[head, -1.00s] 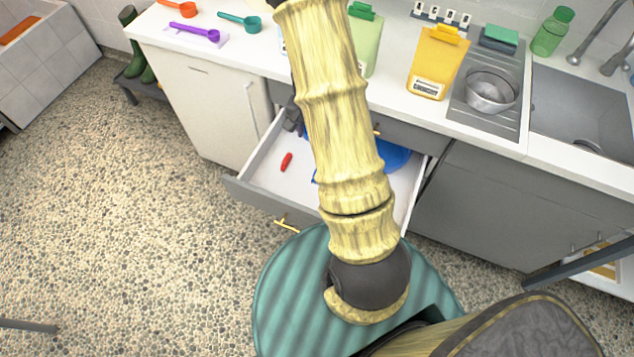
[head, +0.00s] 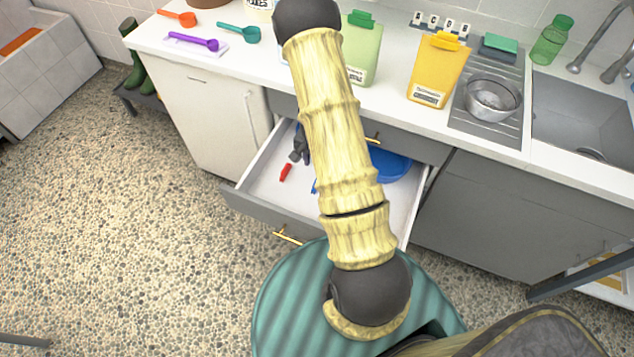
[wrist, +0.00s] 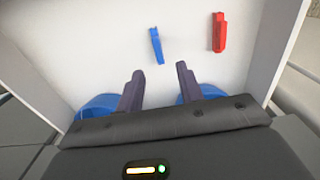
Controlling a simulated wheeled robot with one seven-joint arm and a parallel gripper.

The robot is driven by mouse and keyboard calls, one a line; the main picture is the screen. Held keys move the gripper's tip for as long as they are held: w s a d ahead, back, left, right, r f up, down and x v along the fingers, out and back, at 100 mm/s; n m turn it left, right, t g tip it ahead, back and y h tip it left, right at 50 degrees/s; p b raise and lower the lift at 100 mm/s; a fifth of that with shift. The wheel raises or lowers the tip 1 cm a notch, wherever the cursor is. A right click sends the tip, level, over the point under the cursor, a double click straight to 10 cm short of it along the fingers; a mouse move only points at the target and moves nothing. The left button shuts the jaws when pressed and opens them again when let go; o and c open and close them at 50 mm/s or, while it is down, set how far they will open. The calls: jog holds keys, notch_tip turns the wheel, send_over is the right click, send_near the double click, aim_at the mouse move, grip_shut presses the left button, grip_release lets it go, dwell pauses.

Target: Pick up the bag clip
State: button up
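Two small clip-like pieces lie on the white floor of the open drawer. A blue one (wrist: 156,45) is just ahead of my gripper (wrist: 160,70) in the wrist view, roughly in line with the gap between the fingers. A red one (wrist: 219,33) lies to its right; it also shows in the head view (head: 286,172). I cannot tell for certain which is the bag clip. My gripper is open and empty, its dark fingers apart. In the head view my gripper (head: 300,147) is over the drawer near the red piece, and my arm hides most of the blue one.
The drawer (head: 252,205) has raised walls around the pieces. A blue bowl-like item (head: 392,165) is at its back right, partly behind my arm. The counter (head: 395,100) above holds scoops, a yellow container (head: 437,70) and a metal bowl (head: 492,98).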

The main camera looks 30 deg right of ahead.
notch_tip(320, 180, down, 6)
jog(key=shift+r, duration=0.15)
dwell(0.3)
jog(key=shift+s+f+p, duration=0.15)
jog(key=shift+f+p, duration=0.05)
jog(key=shift+f, duration=1.1)
jog(key=shift+s+f+p, duration=0.15)
jog(key=shift+f, duration=1.15)
grip_shut()
